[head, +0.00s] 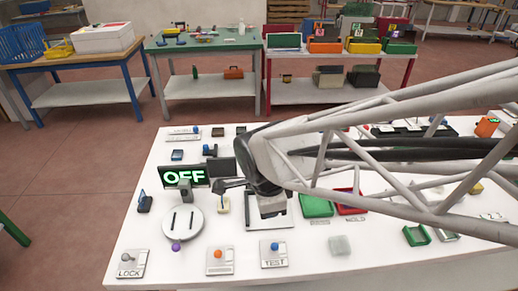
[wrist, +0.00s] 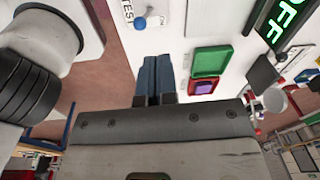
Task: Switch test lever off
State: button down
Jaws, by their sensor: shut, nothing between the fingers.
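The test lever is a blue knob (head: 275,246) on a small white plate (head: 273,262) marked TEST, at the front of the white table. Its position, on or off, I cannot tell. In the wrist view the blue knob (wrist: 141,22) and part of the lettering show at the top, beyond the fingertips and apart from them. My gripper (wrist: 156,60) is shut and empty, its two blue fingers side by side.
A display (head: 184,176) reads OFF in green. An orange-knob plate (head: 219,268) and a grey lever plate (head: 131,265) stand left of the TEST plate. A round two-slot device (head: 182,226) is behind them. Green (head: 316,207) and red (head: 350,209) trays lie to the right.

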jog(key=shift+s+a+r, duration=0.1)
jog(key=shift+s+r, duration=0.4)
jog(key=shift+r, duration=0.3)
jog(key=shift+s+r, duration=0.45)
jog(key=shift+r, duration=0.4)
jog(key=shift+s+a+r, duration=0.1)
jog(key=shift+s+r, duration=0.4)
jog(key=shift+r, duration=0.3)
jog(key=shift+d, duration=0.1)
jog(key=s+d+r+n+t, duration=0.1)
jog(key=d+r+n, duration=0.1)
jog(key=d+n, duration=0.4)
jog(key=s+d+r+n, duration=0.2)
jog(key=d+r+n, duration=0.1)
jog(key=d+n, duration=0.4)
jog(key=n, duration=0.3)
jog(key=shift+s+n+t, duration=0.2)
jog(key=shift+n+t, duration=0.1)
jog(key=shift+t, duration=0.1)
